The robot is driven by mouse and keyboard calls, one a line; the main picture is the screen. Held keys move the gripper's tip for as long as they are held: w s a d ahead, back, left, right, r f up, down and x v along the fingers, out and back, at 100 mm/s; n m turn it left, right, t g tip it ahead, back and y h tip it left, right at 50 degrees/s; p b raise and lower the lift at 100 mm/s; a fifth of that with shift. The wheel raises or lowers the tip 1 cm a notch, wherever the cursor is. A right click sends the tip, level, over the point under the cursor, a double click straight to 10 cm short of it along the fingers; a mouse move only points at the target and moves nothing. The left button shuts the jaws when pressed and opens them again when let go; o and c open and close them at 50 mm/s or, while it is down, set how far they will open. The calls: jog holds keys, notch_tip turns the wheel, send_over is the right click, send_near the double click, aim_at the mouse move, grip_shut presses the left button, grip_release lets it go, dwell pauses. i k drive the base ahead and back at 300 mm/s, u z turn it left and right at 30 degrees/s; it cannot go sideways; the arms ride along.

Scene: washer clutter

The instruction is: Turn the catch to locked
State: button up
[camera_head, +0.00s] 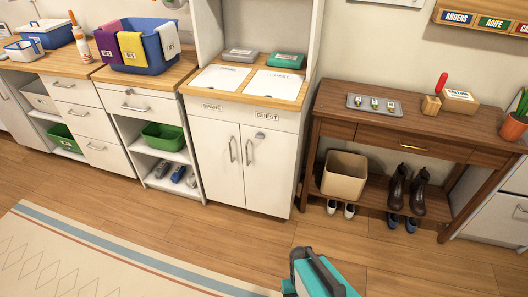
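A small grey fitting (260,135) that looks like a catch sits near the top of the right door (266,165) of the white cabinet. It is too small to tell which way it is turned. Both cabinet doors look closed, and each has a curved metal handle. Another small fitting (129,91) shows on the drawer front to the left, above its handle. No gripper fingers show in this view. A teal and dark grey shape at the bottom edge is cut off, and I cannot tell if it is part of my arm.
Labels reading SPARE (212,106) and GUEST (267,115) are above the doors. A wooden console table (340,101) with a tan bin (345,175) and shoes below stands right. A pale rug (90,255) lies front left. The wood floor before the cabinet is clear.

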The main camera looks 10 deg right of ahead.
aim_at(260, 135)
jog(key=z, duration=0.15)
jog(key=k, duration=0.65)
jog(key=u, duration=1.25)
jog(key=i, duration=1)
jog(key=u, duration=0.05)
